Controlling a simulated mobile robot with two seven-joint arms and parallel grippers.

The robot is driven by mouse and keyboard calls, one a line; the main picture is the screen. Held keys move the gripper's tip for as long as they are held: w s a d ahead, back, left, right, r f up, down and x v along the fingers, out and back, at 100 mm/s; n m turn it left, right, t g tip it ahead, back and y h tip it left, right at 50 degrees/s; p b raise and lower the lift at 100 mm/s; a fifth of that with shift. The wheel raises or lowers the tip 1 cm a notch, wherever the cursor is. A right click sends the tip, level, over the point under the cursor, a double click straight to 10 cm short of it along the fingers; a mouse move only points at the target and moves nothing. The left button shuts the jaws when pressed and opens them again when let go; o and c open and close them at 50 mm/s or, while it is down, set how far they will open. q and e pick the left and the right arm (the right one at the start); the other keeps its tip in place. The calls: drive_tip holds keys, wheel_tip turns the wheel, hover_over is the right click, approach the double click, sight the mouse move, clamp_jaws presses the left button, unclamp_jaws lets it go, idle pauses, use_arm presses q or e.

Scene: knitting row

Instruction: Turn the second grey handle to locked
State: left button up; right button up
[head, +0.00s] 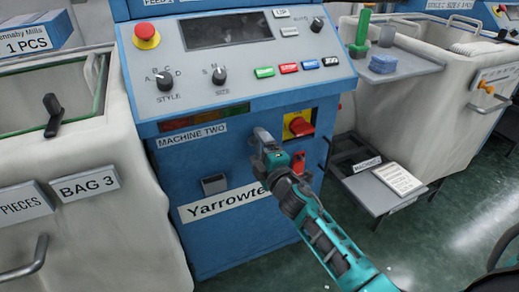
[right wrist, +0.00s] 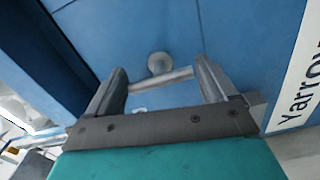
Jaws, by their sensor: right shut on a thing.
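The grey handle (head: 264,136) is on the blue front of the machine labelled MACHINE TWO (head: 192,137), to the right of that label. In the right wrist view the handle (right wrist: 162,79) is a short grey bar on a round stem against the blue panel. My right gripper (head: 267,143) is at the handle, its two fingers at the ends of the bar, shut on it. The gripper hides part of the handle in the head view. I cannot read any locked or unlocked marking near it. My left gripper is not in view.
A red switch on a yellow plate (head: 299,124) sits close right of the handle. The control panel (head: 245,83) with knobs and coloured buttons overhangs above. Cream bins stand at left (head: 75,221) and right (head: 405,115). A low grey step (head: 372,191) is at right.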

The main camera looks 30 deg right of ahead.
drive_tip(key=shift+f, duration=0.1)
drive_tip(key=o, duration=0.8)
drive_tip(key=shift+o, duration=0.2)
drive_tip(key=shift+s, duration=0.1)
drive_tip(key=s+p, duration=0.1)
drive_tip(key=s, duration=1.1)
drive_tip(key=shift+s+a, duration=0.35)
drive_tip(key=shift+a, duration=0.05)
